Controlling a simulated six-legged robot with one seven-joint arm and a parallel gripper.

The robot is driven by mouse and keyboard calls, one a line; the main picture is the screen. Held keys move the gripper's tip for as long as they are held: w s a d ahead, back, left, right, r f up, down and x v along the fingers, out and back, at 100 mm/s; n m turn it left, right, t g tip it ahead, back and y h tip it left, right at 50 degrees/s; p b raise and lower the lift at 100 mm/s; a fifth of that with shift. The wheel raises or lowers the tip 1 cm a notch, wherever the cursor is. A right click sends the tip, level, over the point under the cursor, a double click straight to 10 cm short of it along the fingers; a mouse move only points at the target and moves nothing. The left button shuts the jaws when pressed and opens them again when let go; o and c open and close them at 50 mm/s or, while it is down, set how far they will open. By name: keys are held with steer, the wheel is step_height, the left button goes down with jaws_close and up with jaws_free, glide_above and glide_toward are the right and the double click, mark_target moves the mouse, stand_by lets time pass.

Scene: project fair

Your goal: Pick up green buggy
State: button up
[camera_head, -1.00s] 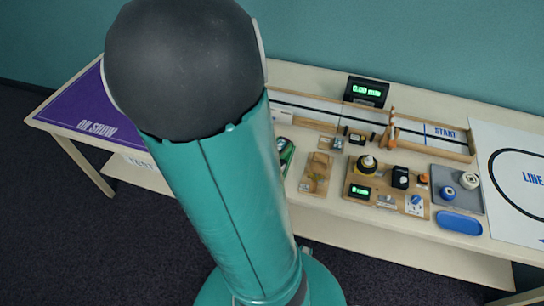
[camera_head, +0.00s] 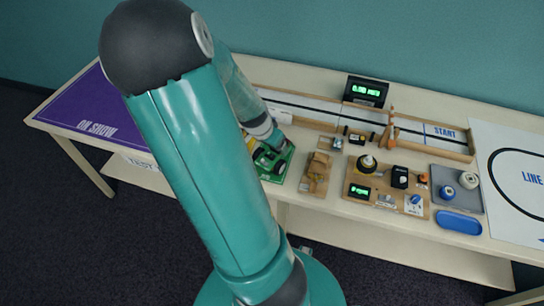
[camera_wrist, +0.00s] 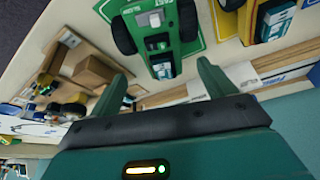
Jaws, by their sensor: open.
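The green buggy (camera_wrist: 158,45) shows at the top middle of the wrist view, with black wheels on both sides. It rests on a green mat (camera_wrist: 202,38) with white lettering. In the head view the buggy (camera_head: 268,158) is partly hidden behind my arm, on the same green mat (camera_head: 282,168) at the table's front edge. My gripper (camera_wrist: 164,80) is open and empty. Its two fingers point toward the buggy, apart from each other, with the buggy's end showing between and beyond the tips. Contact is not visible.
A yellow buggy (camera_wrist: 275,18) stands to the right in the wrist view. Brown blocks (camera_wrist: 92,72) lie to the left. A wooden track (camera_head: 430,137) runs along the table's back. A wooden board with several items (camera_head: 370,205) and a blue tray (camera_head: 459,223) are farther right.

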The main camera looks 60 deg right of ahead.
mark_target(275, 151)
steer(key=shift+x, duration=3.6)
steer(key=shift+w, duration=0.15)
steer(key=c, duration=0.9)
